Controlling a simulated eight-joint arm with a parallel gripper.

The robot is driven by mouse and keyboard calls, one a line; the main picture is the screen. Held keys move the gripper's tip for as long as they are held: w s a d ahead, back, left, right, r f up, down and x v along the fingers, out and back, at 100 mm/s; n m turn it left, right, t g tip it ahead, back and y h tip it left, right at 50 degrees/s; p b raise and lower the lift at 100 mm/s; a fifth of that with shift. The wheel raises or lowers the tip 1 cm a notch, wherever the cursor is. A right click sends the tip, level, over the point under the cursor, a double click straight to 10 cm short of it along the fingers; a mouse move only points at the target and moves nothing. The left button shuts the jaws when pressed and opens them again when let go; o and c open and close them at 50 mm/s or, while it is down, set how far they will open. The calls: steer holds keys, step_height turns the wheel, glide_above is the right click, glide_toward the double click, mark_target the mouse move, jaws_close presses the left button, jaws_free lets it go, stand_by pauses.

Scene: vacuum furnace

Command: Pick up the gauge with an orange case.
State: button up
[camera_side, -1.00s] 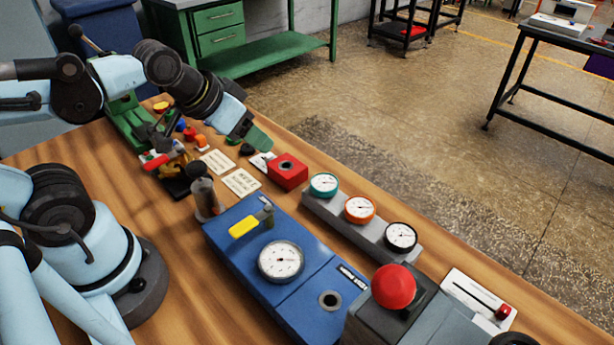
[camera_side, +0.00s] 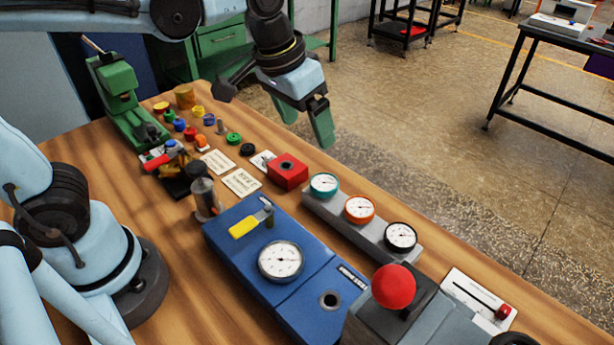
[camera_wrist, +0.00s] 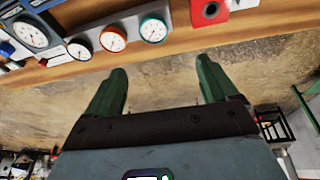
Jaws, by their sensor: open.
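The gauge with an orange case (camera_side: 359,208) sits in the middle of a grey rack (camera_side: 322,210), between a teal-cased gauge (camera_side: 324,184) and a black-cased gauge (camera_side: 401,236). In the wrist view the orange gauge (camera_wrist: 113,39) shows beyond the fingers, left of the teal gauge (camera_wrist: 153,30). My gripper (camera_side: 305,125) is open and empty, raised near the far edge of the bench, up and left of the rack in the side view. Its two green fingers (camera_wrist: 160,80) stand wide apart in the wrist view, away from all the gauges.
A red box (camera_side: 287,172) sits just left of the rack. A blue unit with a white dial (camera_side: 281,261) and yellow-handled valve (camera_side: 246,226) lies in front. A red knob (camera_side: 393,287) stands up at the right. Open floor lies beyond the bench edge.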

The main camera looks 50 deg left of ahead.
mark_target(360, 206)
steer(key=w+d+f+g, duration=0.1)
steer(key=w+d+g, duration=0.25)
steer(key=d, duration=0.65)
steer(key=shift+m+y, duration=0.4)
steer(key=shift+s+d+f, duration=0.1)
steer(key=shift+d+f, duration=0.05)
steer(key=shift+f, duration=2.85)
steer(key=shift+s+d+f, duration=0.1)
steer(key=shift+f, duration=2.85)
steer(key=c, duration=1.2)
steer(key=shift+r, duration=0.1)
